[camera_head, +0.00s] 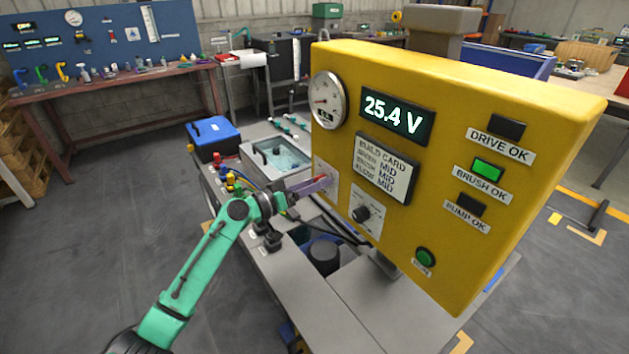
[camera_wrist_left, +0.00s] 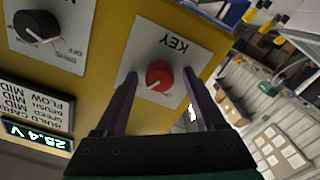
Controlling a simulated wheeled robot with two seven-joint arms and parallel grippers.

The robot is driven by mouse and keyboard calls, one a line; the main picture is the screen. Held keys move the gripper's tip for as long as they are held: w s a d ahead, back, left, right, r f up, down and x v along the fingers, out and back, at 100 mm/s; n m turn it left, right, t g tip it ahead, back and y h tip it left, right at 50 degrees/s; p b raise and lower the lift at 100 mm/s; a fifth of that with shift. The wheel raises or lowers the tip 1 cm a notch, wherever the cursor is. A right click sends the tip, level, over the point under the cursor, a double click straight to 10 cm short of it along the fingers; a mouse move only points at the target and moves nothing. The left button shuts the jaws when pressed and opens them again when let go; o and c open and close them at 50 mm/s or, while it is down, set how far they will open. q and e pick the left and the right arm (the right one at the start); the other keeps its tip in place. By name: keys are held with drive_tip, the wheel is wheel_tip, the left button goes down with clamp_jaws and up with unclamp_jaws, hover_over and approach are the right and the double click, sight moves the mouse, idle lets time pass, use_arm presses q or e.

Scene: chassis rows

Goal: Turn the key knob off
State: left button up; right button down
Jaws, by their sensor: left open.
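The key knob (camera_wrist_left: 159,75) is a round red knob with a white pointer line, on a white plate marked KEY on the yellow panel (camera_head: 452,110). In the left wrist view its line points to the lower left. Small lettering beside it is too blurred to read surely. My left gripper (camera_head: 322,181) is open at the panel's left part. In the left wrist view its dark fingers (camera_wrist_left: 159,77) stand one on each side of the knob, with gaps showing. I cannot tell how deep the tips reach. In the head view the gripper mostly covers the knob. My right gripper is out of view.
A black DRIVE knob (camera_head: 361,214) sits right of the key plate, with a green button (camera_head: 425,257) below. The display (camera_head: 394,115) reads 25.4 V. The BRUSH OK lamp (camera_head: 488,169) is lit green. A clear-lidded box (camera_head: 277,160) and blue box (camera_head: 213,138) stand behind my arm.

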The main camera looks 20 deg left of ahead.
use_arm(q)
clamp_jaws()
drive_tip(key=shift+n, duration=0.3)
drive_tip(key=shift+n+p, duration=1.55)
drive_tip(key=shift+n, duration=4.15)
drive_tip(key=shift+f, duration=0.1)
